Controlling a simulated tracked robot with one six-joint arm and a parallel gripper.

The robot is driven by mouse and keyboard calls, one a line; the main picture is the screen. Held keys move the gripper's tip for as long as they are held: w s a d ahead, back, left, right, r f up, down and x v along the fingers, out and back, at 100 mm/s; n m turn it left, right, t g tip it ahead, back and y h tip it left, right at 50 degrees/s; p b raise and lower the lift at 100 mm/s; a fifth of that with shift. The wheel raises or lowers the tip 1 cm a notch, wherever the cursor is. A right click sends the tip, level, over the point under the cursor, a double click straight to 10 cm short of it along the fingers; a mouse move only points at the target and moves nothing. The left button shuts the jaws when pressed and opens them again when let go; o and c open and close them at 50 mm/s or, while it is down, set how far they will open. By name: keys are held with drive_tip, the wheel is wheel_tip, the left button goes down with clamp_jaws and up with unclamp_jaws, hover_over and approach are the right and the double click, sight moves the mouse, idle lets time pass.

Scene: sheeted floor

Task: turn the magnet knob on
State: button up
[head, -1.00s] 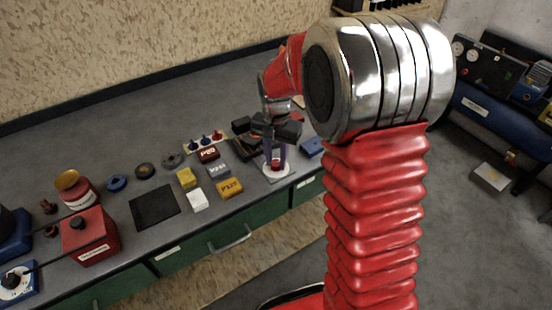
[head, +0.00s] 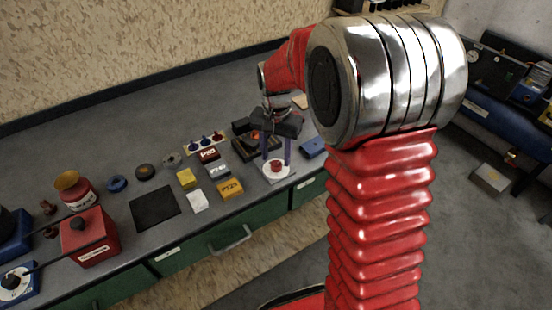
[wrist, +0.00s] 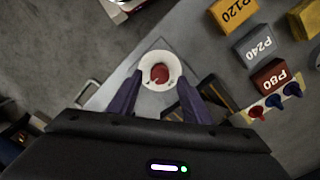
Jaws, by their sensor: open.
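The magnet knob (head: 277,166) is a small red knob on a round white dial, set on a grey plate near the bench's front edge. In the wrist view the knob (wrist: 161,73) shows a pale mark at its lower left, too small to read. My gripper (head: 276,158) has two purple fingers pointing down above the dial. It is open and empty. In the wrist view my gripper (wrist: 160,78) has one fingertip on each side of the dial, apart from the knob. Nothing hides the knob's top.
Labelled blocks, an orange one (head: 230,188) and a grey one (head: 217,171), stand left of the dial. A dark tray (head: 258,146) lies behind my gripper. A blue block (head: 313,148) is to its right. A black mat (head: 154,207) lies further left.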

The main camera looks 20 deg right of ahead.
sight(276, 163)
wheel_tip(276, 163, up, 12)
drive_tip(key=shift+f, duration=0.2)
idle(0.7)
drive_tip(key=s+a+r+n+t, duration=0.1)
drive_tip(key=s+n+t, duration=0.1)
drive_tip(key=s, duration=1)
drive_tip(key=s+a+r+n+t, duration=0.1)
drive_tip(key=s+n, duration=0.4)
drive_tip(key=s, duration=0.7)
drive_tip(key=r+t, duration=0.1)
drive_tip(key=t, duration=0.1)
drive_tip(key=shift+a+r+t, duration=0.2)
drive_tip(key=shift+r+t, duration=0.1)
drive_tip(key=shift+c, duration=0.3)
